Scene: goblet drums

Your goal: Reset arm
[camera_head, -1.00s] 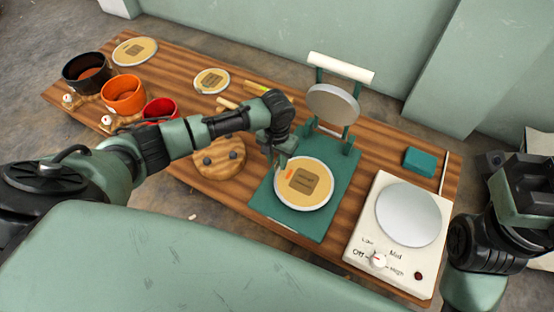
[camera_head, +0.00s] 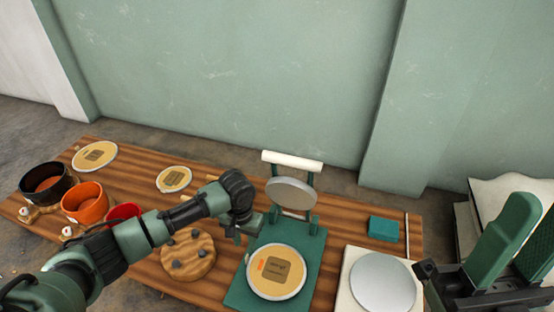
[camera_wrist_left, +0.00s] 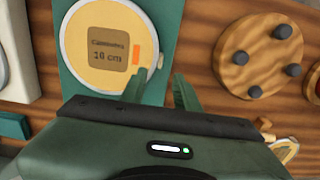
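My left gripper (camera_head: 248,228) is above the left edge of the green press base (camera_head: 309,243), beside a yellow round disc (camera_head: 290,290) lying on it. In the left wrist view its two green fingers (camera_wrist_left: 159,90) are apart with nothing between them.
The press's round plate (camera_head: 291,193) is tilted up under a white handle (camera_head: 291,160). A wooden round with knobs (camera_head: 190,262) lies left of the press. Black (camera_head: 45,188), orange (camera_head: 92,208) and red pots stand at left. A white hotplate (camera_head: 347,268) and a teal block (camera_head: 384,228) are at right.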

